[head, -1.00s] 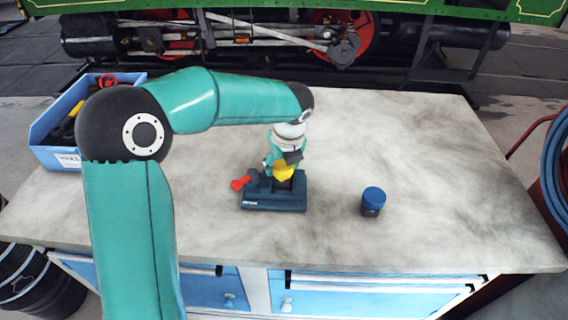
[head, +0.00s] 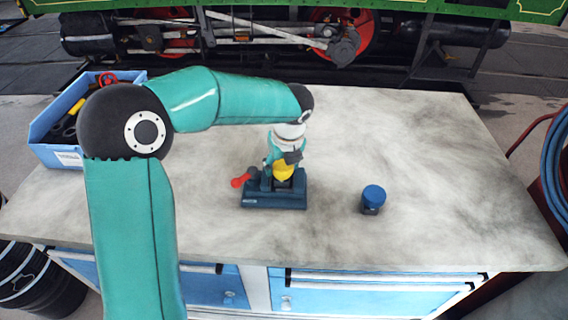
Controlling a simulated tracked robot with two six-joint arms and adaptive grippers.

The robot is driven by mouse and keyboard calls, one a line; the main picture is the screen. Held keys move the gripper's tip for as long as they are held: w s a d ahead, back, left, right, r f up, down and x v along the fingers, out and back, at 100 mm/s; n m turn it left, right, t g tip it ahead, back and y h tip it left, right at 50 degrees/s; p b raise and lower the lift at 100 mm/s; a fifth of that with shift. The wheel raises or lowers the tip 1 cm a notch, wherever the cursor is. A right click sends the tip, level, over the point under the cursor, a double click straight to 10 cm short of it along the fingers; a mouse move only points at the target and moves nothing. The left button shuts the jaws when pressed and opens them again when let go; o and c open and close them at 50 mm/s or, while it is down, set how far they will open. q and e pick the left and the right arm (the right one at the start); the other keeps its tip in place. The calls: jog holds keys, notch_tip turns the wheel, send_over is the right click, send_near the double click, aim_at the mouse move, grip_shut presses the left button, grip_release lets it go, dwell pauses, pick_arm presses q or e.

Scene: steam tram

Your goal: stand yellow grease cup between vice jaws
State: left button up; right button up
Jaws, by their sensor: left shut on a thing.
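The yellow grease cup (head: 283,171) is held by my left gripper (head: 285,160), which is shut on it. The cup is at the jaws of the dark blue vice (head: 275,201) on the workbench, and its lower part is hidden by the vice. I cannot tell whether it touches the vice. The vice has a red handle (head: 240,181) at its left side. My right gripper is not in view.
A dark blue cup with a brighter lid (head: 373,199) stands on the bench (head: 440,160) right of the vice. A blue crate (head: 58,152) with tools is at the left. The bench's right side is clear.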

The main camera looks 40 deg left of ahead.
pick_arm(q)
jog(key=shift+f, duration=0.1)
dwell(0.7)
jog(key=o, duration=1.6)
jog(key=shift+c, duration=0.2)
jog(key=shift+o, duration=0.3)
jog(key=shift+o, duration=0.5)
notch_tip(320, 180, up, 7)
jog(key=p, duration=0.7)
jog(key=shift+s, duration=0.1)
jog(key=shift+f, duration=0.1)
